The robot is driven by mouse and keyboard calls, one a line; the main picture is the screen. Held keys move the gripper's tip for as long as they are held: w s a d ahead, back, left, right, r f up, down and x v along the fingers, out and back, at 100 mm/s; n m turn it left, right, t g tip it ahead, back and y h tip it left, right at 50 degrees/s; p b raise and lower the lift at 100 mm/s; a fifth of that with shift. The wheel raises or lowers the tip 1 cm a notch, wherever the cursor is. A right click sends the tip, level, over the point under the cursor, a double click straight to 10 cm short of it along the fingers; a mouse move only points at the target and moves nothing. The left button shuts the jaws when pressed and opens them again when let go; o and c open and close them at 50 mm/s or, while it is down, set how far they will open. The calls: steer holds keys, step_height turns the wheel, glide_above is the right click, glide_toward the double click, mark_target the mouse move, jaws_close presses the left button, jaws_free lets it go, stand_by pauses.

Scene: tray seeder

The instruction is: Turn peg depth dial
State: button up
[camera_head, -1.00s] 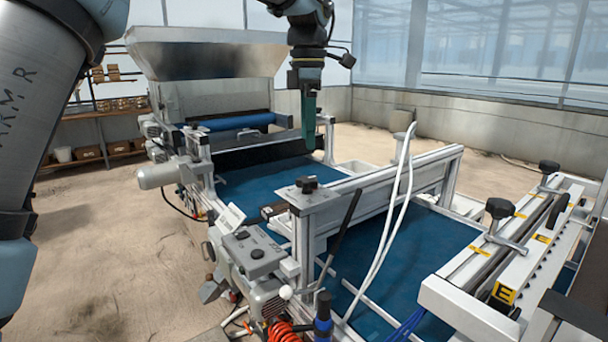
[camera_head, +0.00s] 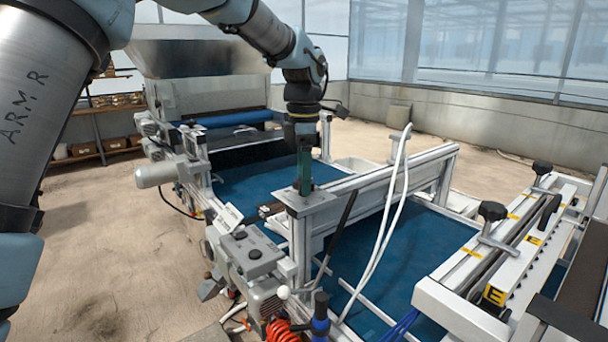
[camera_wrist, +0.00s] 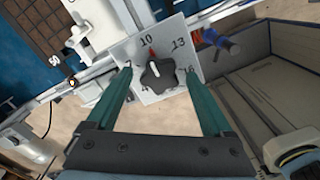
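The peg depth dial (camera_wrist: 158,76) is a black star-shaped knob on a pale square plate (camera_wrist: 150,97), seen in the wrist view. The numbers 10, 13 and 16 show around it; a left one is partly covered by a finger. A red mark beside the knob lies near the 10. My gripper (camera_wrist: 160,72) is open, its two green fingers to the left and right of the knob with gaps on both sides. In the head view my gripper (camera_head: 304,190) points straight down at the plate (camera_head: 318,202), and the knob is hidden by the fingers.
A grey control box (camera_head: 250,252) stands left of the plate post. A black lever (camera_head: 340,232) and white cables (camera_head: 388,215) rise to the right. The blue belt (camera_head: 258,180) lies behind.

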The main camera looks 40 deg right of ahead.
steer(key=c, duration=1.3)
steer(key=shift+o, duration=0.2)
steer(key=shift+m, duration=0.3)
steer(key=m+p, duration=0.1)
steer(key=m, duration=0.4)
steer(key=m+p, duration=0.1)
steer(key=m, duration=1.1)
steer(key=shift+m+p, duration=0.35)
steer(key=shift+m, duration=0.05)
steer(key=m, duration=0.5)
steer(key=shift+m+p, duration=0.3)
steer(key=shift+p, duration=0.05)
